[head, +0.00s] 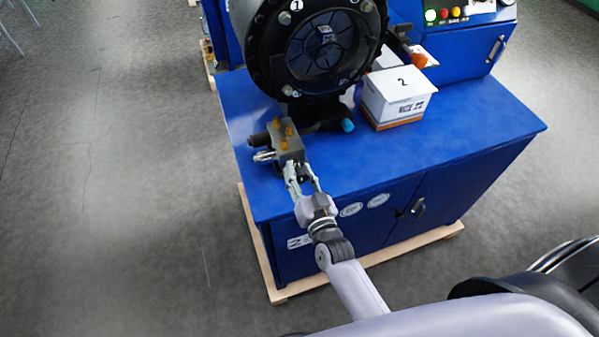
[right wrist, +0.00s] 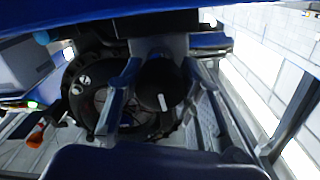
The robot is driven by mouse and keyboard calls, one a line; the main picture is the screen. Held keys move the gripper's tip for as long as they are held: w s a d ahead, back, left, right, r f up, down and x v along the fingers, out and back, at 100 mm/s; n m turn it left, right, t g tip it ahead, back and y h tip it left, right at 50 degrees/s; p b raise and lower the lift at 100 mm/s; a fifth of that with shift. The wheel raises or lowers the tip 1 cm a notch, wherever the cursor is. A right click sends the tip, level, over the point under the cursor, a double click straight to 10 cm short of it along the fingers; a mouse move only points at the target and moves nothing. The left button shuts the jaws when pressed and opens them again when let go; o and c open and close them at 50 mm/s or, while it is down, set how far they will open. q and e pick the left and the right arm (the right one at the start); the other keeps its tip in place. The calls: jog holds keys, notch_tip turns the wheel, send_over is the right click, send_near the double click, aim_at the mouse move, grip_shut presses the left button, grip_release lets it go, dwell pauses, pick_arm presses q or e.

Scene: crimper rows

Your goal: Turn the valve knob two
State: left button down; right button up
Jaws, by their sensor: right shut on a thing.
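The valve block (head: 287,140), grey with several yellow fittings on top, sits at the front left of the blue cabinet top. My right gripper (head: 301,169) reaches it from the front, its fingers on either side of a dark knob on the block's near face. In the right wrist view the round black valve knob (right wrist: 155,83) with a white mark shows between the two fingers, and the gripper is shut on it. The white mark stands nearly upright in that view, slightly tilted. The fingers hide the knob's sides. My left gripper is out of view.
The blue cabinet (head: 450,140) carries a label 2 on its front. A large black crimper head (head: 320,50) stands behind the valve block. A white box (head: 400,92) marked 2 is to the right. The cabinet top's right side is clear.

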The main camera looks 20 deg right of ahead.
jog(key=m, duration=0.3)
jog(key=shift+m, duration=1.8)
jog(key=o, duration=1.2)
jog(key=shift+c, duration=0.2)
